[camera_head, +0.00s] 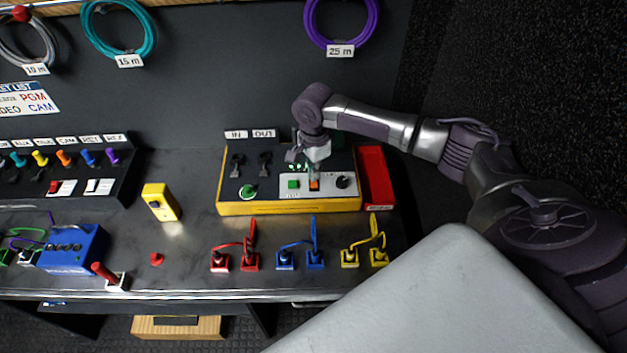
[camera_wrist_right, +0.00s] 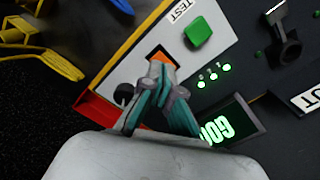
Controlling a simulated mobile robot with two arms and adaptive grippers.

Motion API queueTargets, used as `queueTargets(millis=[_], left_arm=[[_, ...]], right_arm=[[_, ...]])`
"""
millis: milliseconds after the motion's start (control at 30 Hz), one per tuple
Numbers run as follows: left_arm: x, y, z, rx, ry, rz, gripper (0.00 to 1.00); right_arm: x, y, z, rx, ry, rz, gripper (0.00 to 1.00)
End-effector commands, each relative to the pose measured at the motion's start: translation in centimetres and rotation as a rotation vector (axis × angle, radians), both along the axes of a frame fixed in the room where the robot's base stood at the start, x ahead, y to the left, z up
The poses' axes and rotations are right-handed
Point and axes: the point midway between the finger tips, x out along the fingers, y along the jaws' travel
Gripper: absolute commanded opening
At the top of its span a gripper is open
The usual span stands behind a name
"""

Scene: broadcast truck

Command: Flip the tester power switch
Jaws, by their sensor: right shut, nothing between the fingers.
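The tester (camera_head: 230,208) is a dark-topped box with a yellow edge at the back of the bench. Its orange switch (camera_head: 314,185) sits on a light panel between a green TEST button (camera_head: 293,184) and a black knob (camera_head: 342,182). My right gripper (camera_head: 313,170) reaches down over the tester, fingers shut and empty. In the right wrist view its fingertips (camera_wrist_right: 158,72) are at the orange switch (camera_wrist_right: 160,54) and partly cover it; whether they touch cannot be told. A display (camera_wrist_right: 222,125) glows green, partly hidden by the fingers. My left gripper is out of view.
A red tray (camera_head: 376,178) adjoins the tester's right side. Red, blue and yellow cable connectors (camera_head: 315,258) stand in front. A yellow device (camera_head: 161,202) lies to the left, and a blue box (camera_head: 75,248) farther left. Coiled cables hang on the back wall.

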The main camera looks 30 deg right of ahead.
Motion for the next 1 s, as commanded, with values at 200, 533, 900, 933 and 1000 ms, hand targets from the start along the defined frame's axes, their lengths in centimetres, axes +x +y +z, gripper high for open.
queueTargets(millis=[200, 533, 900, 933, 1000], left_arm=[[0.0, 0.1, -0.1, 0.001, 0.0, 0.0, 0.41], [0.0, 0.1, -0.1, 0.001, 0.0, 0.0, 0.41], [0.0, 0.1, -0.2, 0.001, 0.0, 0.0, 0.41], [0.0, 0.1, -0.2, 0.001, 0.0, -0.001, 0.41], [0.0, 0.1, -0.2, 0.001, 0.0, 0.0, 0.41]], right_arm=[[0.0, 0.0, -0.4, 0.0, 0.0, 0.0, 0.0], [0.0, 0.0, -0.9, 0.001, 0.0, 0.0, 0.0], [0.0, 0.0, -1.4, 0.001, 0.0, 0.0, 0.0], [0.0, 0.0, -1.5, 0.001, 0.0, 0.0, 0.0], [0.0, 0.0, -1.6, 0.001, 0.0, 0.0, 0.0]])
